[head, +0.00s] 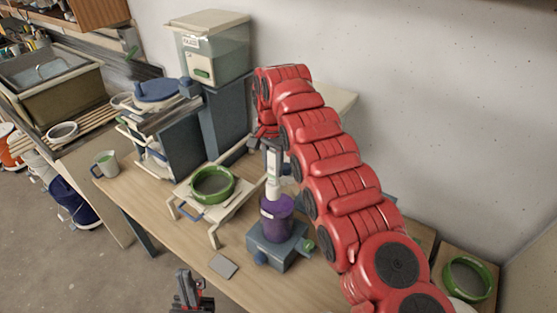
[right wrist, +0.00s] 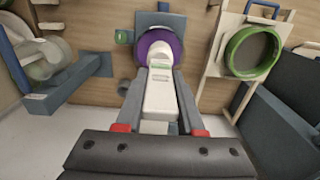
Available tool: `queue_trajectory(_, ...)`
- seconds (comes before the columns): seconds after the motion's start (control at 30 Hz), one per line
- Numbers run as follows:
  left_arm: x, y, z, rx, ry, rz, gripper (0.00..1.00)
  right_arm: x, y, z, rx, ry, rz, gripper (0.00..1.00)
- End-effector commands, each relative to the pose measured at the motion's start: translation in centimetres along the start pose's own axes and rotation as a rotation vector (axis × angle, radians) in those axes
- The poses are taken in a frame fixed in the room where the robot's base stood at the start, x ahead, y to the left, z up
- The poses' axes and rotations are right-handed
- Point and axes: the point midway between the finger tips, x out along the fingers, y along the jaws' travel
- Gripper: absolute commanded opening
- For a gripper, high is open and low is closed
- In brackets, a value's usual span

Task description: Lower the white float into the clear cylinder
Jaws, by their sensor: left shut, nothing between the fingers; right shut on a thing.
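The white float (head: 273,186) hangs upright at the mouth of the cylinder (head: 277,218), which looks purple and stands on a blue-grey base (head: 276,250). My right gripper (head: 271,146) reaches down from the red arm and is shut on the float's upper part. In the right wrist view the float (right wrist: 160,92) lies between the two fingers (right wrist: 160,105), with the purple cylinder (right wrist: 160,37) around its far end. How deep the lower tip sits is hard to tell. My left gripper (head: 190,290) is shut and empty, low in front of the table.
A green-rimmed sieve (head: 213,183) rests on a white stand left of the cylinder. A grey tile (head: 223,266) lies at the table's front edge. A clear bin (head: 212,55) stands behind, and a grey cup (head: 105,164) is at the left. Another green sieve (head: 468,279) is at the right.

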Motion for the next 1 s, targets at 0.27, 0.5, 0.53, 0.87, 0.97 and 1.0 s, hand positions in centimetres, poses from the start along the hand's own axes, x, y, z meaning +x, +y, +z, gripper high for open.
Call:
queue_trajectory(0.27,-2.0,0.1,0.3,0.000,0.000,0.000,0.00,2.3,0.0,0.0,0.000,0.000,0.000,0.00)
queue_trajectory(0.5,-3.2,0.2,0.6,0.000,0.000,0.000,0.00,4.1,0.0,0.0,0.000,0.001,0.000,0.00)
queue_trajectory(0.53,-3.4,0.2,0.6,0.000,0.000,0.000,0.00,4.3,0.0,0.0,-0.001,0.001,0.000,0.00)
queue_trajectory(0.87,-4.5,0.2,0.8,0.000,0.000,0.000,0.00,6.8,0.1,-0.1,0.000,-0.001,0.002,0.00)
queue_trajectory(0.97,-4.8,0.2,0.8,0.000,0.000,0.000,0.00,7.6,0.1,0.0,-0.001,-0.001,0.002,0.00)
queue_trajectory(1.0,-4.9,0.2,0.8,0.000,0.000,0.000,0.00,7.9,0.1,0.0,-0.001,-0.001,0.002,0.00)
